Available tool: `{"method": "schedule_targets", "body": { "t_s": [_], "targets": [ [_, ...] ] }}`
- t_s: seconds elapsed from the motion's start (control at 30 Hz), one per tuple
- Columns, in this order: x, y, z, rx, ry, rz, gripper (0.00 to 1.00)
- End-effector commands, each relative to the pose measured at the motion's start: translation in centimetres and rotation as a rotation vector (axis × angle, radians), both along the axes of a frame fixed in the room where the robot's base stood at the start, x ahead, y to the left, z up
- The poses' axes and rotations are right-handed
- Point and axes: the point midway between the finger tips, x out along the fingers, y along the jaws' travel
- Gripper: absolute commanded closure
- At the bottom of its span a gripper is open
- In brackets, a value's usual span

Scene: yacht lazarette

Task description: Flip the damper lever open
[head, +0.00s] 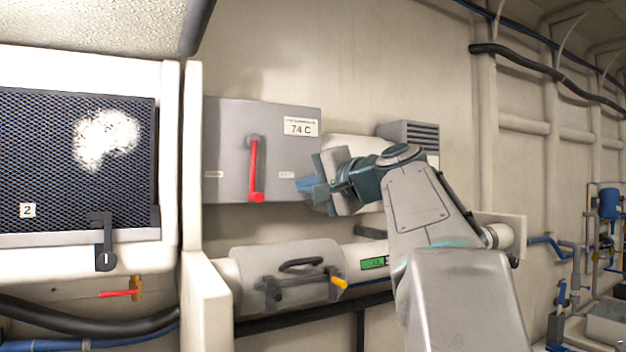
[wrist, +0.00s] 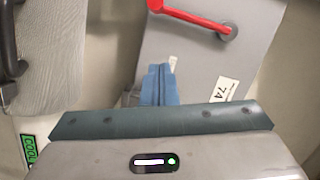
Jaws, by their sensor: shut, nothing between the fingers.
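The damper lever (head: 255,172) is a red handle on a grey pivot, on the front of a grey box (head: 228,150). It hangs nearly straight down, with its red knob at the bottom. In the wrist view the red lever (wrist: 195,18) is at the top, above and right of my fingers. My gripper (head: 304,185) is to the right of the lever, near the box's lower right part, apart from the lever. Its blue fingers (wrist: 159,84) are together with nothing between them.
The box bears a "74 C" label (head: 300,127) and small plates. Below is a grey cylinder with a black handle (head: 300,264) and a yellow-tipped lever (head: 340,282). A mesh panel (head: 60,170) is at left, with a red valve handle (head: 117,293) beneath.

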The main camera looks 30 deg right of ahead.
Motion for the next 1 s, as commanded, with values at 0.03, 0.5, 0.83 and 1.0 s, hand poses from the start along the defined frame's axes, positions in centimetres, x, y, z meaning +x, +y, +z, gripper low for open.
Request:
{"method": "schedule_targets", "body": {
  "t_s": [0.03,0.5,0.83,1.0],
  "targets": [
    [1.3,0.3,0.1,0.0,0.003,0.002,1.0],
    [4.4,4.2,-1.5,0.0,0.001,-0.003,1.0],
    [4.3,4.7,-1.7,-0.001,0.001,-0.003,1.0],
    [4.3,4.7,-1.7,0.001,0.002,-0.003,1.0]
  ]
}}
